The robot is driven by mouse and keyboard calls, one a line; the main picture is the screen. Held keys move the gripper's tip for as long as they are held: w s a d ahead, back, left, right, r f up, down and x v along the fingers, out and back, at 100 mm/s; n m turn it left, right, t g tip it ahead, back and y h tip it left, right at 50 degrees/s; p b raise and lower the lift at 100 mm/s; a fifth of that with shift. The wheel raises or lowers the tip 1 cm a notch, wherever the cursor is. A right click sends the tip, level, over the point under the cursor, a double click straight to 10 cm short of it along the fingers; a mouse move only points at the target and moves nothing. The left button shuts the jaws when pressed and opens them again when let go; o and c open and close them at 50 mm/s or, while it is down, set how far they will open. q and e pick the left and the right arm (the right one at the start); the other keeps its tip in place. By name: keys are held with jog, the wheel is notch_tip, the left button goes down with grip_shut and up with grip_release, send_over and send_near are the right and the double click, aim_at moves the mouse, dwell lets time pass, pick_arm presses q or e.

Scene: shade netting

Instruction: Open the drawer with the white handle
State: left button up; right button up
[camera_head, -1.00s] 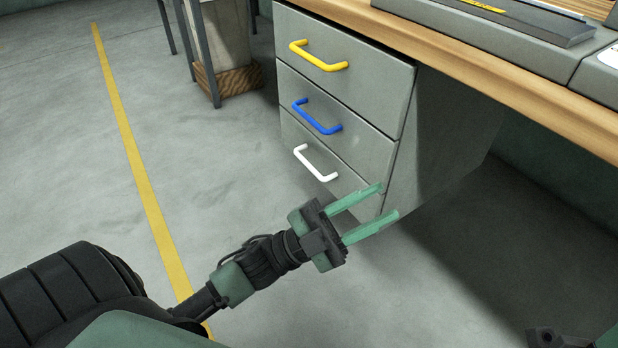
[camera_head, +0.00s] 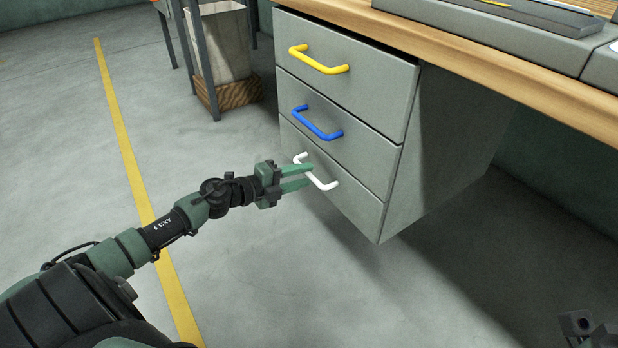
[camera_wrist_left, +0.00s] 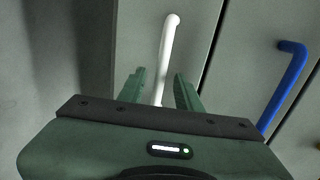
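The white handle (camera_head: 323,184) is on the bottom drawer (camera_head: 352,205) of a grey cabinet. That drawer is shut, flush with the ones above. My left gripper (camera_head: 311,174) is open at the handle, its two green fingers hiding the middle of the bar. In the left wrist view, the white handle (camera_wrist_left: 170,45) runs down between the two parted fingers (camera_wrist_left: 160,75). I cannot tell whether either finger touches it. Only a dark part of my right arm shows at the bottom right corner of the head view; its fingers are not seen.
Above are two shut drawers with a blue handle (camera_head: 317,124) and a yellow handle (camera_head: 318,62). A wooden worktop (camera_head: 480,50) overhangs the cabinet. A stand with dark legs (camera_head: 205,70) is at the back. The floor in front of the drawers is clear.

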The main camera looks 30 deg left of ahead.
pick_arm(q)
jog(key=shift+x, duration=1.25)
grip_shut()
jog(key=shift+s+d, duration=0.1)
dwell(0.4)
